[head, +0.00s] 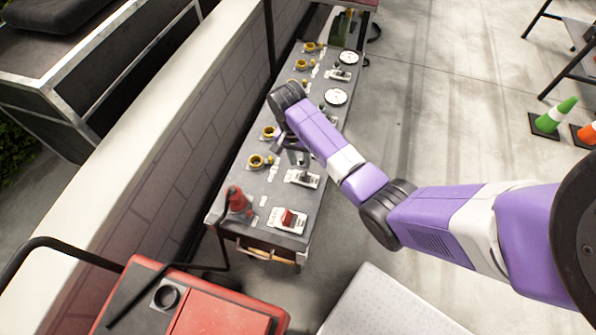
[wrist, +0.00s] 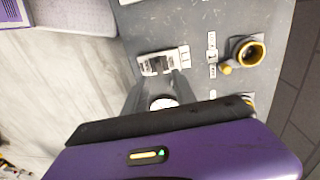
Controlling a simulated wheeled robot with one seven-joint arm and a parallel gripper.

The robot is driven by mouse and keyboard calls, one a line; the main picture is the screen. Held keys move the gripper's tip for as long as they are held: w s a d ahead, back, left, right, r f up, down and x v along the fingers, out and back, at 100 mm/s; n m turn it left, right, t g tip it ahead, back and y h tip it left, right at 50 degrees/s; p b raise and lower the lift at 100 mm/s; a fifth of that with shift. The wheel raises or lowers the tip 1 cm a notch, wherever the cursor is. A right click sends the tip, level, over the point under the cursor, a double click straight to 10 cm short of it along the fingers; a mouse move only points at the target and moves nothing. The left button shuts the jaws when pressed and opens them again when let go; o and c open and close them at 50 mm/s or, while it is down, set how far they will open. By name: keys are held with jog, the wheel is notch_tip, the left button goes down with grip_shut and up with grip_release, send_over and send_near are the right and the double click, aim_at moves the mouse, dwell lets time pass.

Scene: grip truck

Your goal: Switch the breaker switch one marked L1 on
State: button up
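A switch on a white base (head: 303,178) sits on the grey panel table (head: 262,215), just nearer than my gripper. It also shows in the wrist view (wrist: 157,63), just beyond the fingertips, with a small white label plate beside it. The markings are too small to read, so I cannot tell which one is L1. My gripper (head: 290,150) hangs low over the panel, its fingers pointing down. In the wrist view my gripper (wrist: 160,84) has its two dark fingers apart, with a pale round thing (wrist: 163,103) showing between them. I cannot tell if they touch anything.
A red switch (head: 288,217) and a red knob (head: 237,198) are at the near end. Yellow ring valves (head: 257,161) line the left side; one shows in the wrist view (wrist: 248,52). White dials (head: 336,97) lie farther back. A wall (head: 185,150) runs along the left.

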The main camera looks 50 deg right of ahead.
aim_at(304, 173)
jog(key=f, duration=0.4)
jog(key=s+f, duration=0.1)
jog(key=f, duration=0.1)
jog(key=shift+d+f, duration=0.25)
grip_shut()
